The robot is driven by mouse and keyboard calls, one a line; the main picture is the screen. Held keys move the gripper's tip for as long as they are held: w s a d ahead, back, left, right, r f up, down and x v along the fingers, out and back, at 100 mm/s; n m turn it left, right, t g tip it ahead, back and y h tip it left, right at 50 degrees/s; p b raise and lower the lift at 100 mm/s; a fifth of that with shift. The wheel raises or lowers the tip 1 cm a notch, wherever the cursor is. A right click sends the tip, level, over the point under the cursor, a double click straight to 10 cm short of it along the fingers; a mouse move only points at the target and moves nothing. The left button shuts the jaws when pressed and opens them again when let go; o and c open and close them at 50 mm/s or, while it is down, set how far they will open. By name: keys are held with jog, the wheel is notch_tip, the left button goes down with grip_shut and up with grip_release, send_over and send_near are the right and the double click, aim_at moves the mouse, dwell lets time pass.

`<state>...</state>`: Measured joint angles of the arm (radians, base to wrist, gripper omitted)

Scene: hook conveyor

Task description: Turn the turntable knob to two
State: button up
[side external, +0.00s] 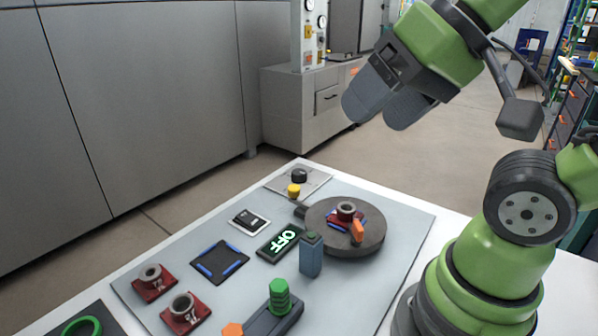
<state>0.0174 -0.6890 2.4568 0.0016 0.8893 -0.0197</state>
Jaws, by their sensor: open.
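My gripper (378,112) is high above the far end of the board, angled down to the left, with its two dark fingers apart and nothing between them. Below it, well apart, is a round dark turntable (371,243) bearing a small red part with a grey ring (346,209) and an orange piece (358,231). A small light plate (318,178) behind the turntable carries a black knob (299,175) and a yellow knob (294,190). A display (279,243) left of the turntable reads OFF. I cannot read any knob setting.
A blue-grey block (311,258) stands close to the turntable. A green threaded post (279,296), a dark square tray (220,262) and two red parts with grey rings (153,281) (185,309) occupy the near board. The space around my gripper is clear.

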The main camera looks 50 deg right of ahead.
jog(key=w+d+h, duration=0.1)
jog(key=w+d, duration=0.3)
jog(key=w, duration=0.5)
jog(key=n+g+h, duration=0.1)
jog(key=g+h, duration=0.1)
jog(key=g, duration=0.1)
send_over(299, 172)
jog(key=s, duration=0.4)
notch_tip(299, 172, down, 22)
jog(key=x, duration=0.8)
jog(key=shift+w+a+f, duration=0.3)
jog(key=shift+w, duration=0.15)
jog(key=c, duration=0.9)
